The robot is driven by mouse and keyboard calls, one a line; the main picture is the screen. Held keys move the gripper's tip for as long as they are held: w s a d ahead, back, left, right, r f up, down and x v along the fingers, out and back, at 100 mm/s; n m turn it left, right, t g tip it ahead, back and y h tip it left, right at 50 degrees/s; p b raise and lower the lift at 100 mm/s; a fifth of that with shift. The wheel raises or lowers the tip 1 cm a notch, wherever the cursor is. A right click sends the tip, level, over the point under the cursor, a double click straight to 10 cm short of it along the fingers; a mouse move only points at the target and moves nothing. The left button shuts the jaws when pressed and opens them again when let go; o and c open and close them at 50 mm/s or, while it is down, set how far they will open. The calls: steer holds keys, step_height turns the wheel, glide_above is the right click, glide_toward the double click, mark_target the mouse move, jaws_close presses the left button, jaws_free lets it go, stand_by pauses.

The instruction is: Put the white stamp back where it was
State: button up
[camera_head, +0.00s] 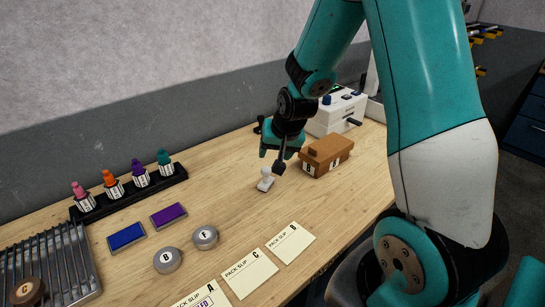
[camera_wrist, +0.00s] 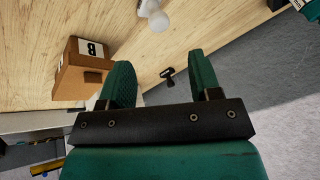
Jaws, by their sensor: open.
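The white stamp (camera_head: 265,180) stands upright on the bare wooden table, to the right of the purple ink pad. It also shows at the top edge of the wrist view (camera_wrist: 156,18), partly cut off. My gripper (camera_head: 275,157) is open and empty. It is above and a little behind the stamp, apart from it. In the wrist view, the stamp lies beyond the gap between my green fingers (camera_wrist: 161,68). A black stamp rack (camera_head: 128,193) at the wall side holds pink, orange, purple and teal stamps.
A brown box (camera_head: 327,154) sits right of my gripper, before a white machine (camera_head: 341,110). Blue (camera_head: 126,236) and purple (camera_head: 168,215) ink pads, round tins (camera_head: 205,236) and paper slips (camera_head: 250,272) lie nearer. A metal rack (camera_head: 50,268) stands at left. Table around the stamp is clear.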

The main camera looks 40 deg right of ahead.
steer(key=s+a+r+n+y, duration=0.1)
steer(key=s+a+r+n, duration=0.1)
steer(key=a+r, duration=0.15)
steer(key=s+a+r+n+g+y, duration=0.1)
steer(key=s+a+r, duration=0.1)
steer(key=a, duration=0.3)
steer(key=s+a+r+n+y, duration=0.1)
steer(key=s+a+r+n, duration=0.1)
steer(key=a, duration=0.3)
steer(key=s+a+r+n+g, duration=0.2)
steer(key=s+a+r+n, duration=0.1)
steer(key=s, duration=0.5)
steer(key=s+a+r+n+g+y, duration=0.1)
steer(key=s+a+r+n, duration=0.3)
steer(key=s, duration=0.5)
steer(key=a+n+g, duration=0.1)
steer(key=a+n, duration=0.1)
steer(key=a, duration=0.1)
steer(key=shift+y, duration=0.3)
